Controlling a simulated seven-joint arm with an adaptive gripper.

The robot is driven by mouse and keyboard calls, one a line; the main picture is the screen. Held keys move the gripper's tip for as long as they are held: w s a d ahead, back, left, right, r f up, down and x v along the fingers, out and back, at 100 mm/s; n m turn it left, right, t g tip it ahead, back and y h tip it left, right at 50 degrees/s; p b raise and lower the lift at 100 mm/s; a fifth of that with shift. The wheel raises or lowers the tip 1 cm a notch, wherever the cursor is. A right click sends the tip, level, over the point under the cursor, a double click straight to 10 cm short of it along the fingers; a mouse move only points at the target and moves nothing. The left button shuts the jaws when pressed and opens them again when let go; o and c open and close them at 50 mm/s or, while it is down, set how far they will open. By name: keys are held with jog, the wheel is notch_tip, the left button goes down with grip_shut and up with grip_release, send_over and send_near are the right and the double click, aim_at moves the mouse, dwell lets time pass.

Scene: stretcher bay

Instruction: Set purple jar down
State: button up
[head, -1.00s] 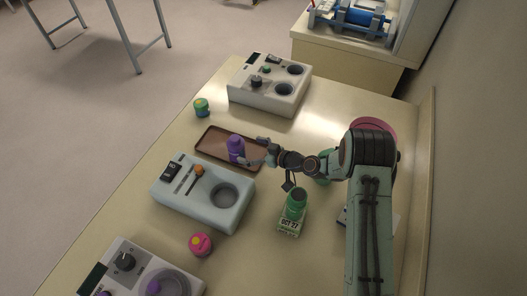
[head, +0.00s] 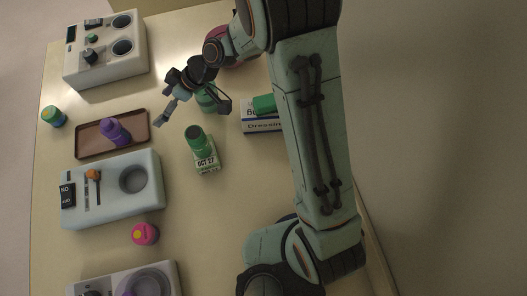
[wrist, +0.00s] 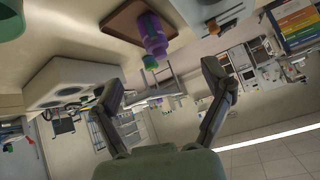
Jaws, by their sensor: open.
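The purple jar (head: 115,131) stands upright on the brown tray (head: 142,119), towards its middle, in the head view. My gripper (head: 191,113) is open and empty to the right of the tray, clear of the jar. In the wrist view the jar (wrist: 153,36) and the tray (wrist: 121,19) show beyond the open fingers (wrist: 163,88), with nothing between them.
A grey device with a round well (head: 110,190) stands just in front of the tray. A green-blue jar (head: 53,117) stands left of the tray.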

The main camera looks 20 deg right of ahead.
jog(key=s+d+r+m+h, duration=0.2)
jog(key=s+d+m, duration=0.2)
jog(key=s+d, duration=0.2)
jog(key=s+d+r+m+g+h, duration=0.1)
jog(key=s+d+r+m+h, duration=0.2)
jog(key=s+d, duration=0.3)
jog(key=s+d+r+m+h, duration=0.3)
jog(key=s+d+m, duration=0.2)
jog(key=s, duration=0.5)
jog(key=shift+s+d+r+m+g, duration=0.25)
jog(key=shift+s+d+m+g, duration=0.05)
jog(key=shift+d, duration=0.8)
